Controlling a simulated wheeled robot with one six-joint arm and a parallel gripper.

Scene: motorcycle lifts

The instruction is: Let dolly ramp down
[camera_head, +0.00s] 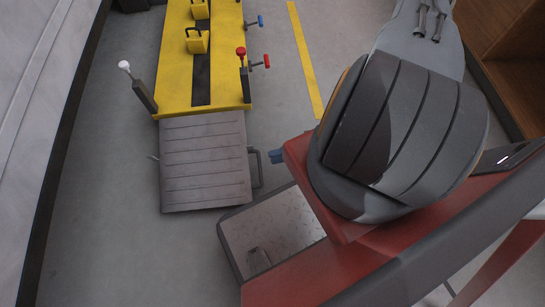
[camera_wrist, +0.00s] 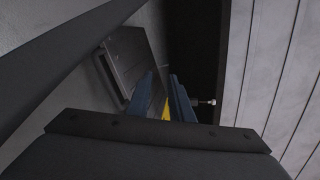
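The dolly is a long yellow lift (camera_head: 222,60) with a dark strip down its middle. Its grey ridged ramp (camera_head: 203,165) is at the near end; I cannot tell its exact tilt. A dark loop handle (camera_head: 260,168) sticks out from the ramp's right side. The ramp also shows in the wrist view (camera_wrist: 138,58), left of the fingers.
A white-knobbed lever (camera_head: 124,67) stands left of the dolly. Red-knobbed (camera_head: 241,52) and blue-knobbed (camera_head: 260,21) levers are on its right. A pale wall or panel (camera_head: 40,80) runs along the left. Wooden shelving (camera_head: 510,60) is at upper right. Grey floor left of the ramp is clear.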

